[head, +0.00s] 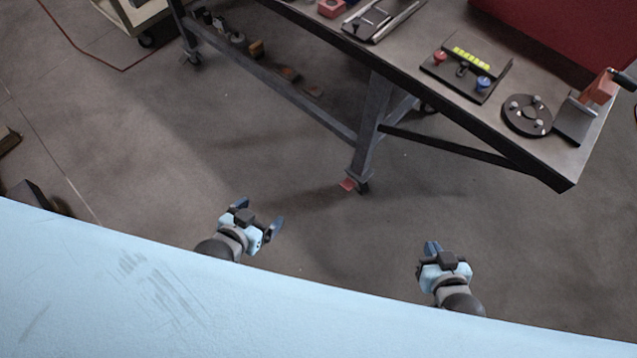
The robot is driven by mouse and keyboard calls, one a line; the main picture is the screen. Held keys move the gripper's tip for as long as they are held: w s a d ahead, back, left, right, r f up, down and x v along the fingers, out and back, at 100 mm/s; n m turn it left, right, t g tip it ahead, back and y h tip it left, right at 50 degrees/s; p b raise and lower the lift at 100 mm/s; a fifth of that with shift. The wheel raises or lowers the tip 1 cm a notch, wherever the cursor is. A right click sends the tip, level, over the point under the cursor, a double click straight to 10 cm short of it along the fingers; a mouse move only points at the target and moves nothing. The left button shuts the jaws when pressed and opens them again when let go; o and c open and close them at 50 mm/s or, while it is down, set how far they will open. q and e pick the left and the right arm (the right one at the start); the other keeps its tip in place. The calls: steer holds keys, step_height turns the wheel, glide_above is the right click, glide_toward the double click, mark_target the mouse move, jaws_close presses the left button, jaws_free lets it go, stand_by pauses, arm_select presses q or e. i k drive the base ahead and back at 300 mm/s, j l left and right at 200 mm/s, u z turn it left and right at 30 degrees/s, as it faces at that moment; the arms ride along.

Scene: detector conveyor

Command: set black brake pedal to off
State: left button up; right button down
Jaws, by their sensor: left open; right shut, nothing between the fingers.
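Below the workbench's near leg is a dark caster (363,187) with a small red pedal (347,185) sticking out to its left. Another caster (192,57) stands under the bench's far left leg, too small to make out a pedal. I cannot pick out a black brake pedal for certain. My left gripper (257,215) is open and empty, low and left of the near caster, apart from it. My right gripper (432,247) is shut and empty, low and right of that caster. Neither touches anything.
The dark workbench (462,123) runs diagonally across the upper right, bearing a board with knobs (467,70), a round black fixture (526,116) and a red clamp (598,88). Its lower shelf (270,75) holds small items. A cart (125,15) stands upper left. Open floor (160,160) surrounds my grippers.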

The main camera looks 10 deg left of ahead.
mark_target(182, 60)
steer(key=u, duration=1.35)
steer(key=i+j+u, duration=0.35)
steer(key=i, duration=0.3)
steer(key=i+u, duration=0.35)
steer(key=i, duration=0.3)
steer(key=i+z, duration=0.15)
steer(key=i, duration=0.35)
steer(key=i+j+z, duration=0.15)
steer(key=i, duration=0.35)
steer(key=i+j+z, duration=0.1)
steer(key=i+j, duration=0.15)
steer(key=i, duration=0.25)
steer(key=i+j+z, duration=0.2)
steer(key=i+z, duration=0.15)
steer(key=z, duration=0.15)
steer(key=i+j+z, duration=0.3)
steer(key=z, duration=0.2)
steer(key=i+j+z, duration=0.3)
steer(key=j+z, duration=0.2)
steer(key=i+j+z, duration=0.2)
steer(key=j+z, duration=0.3)
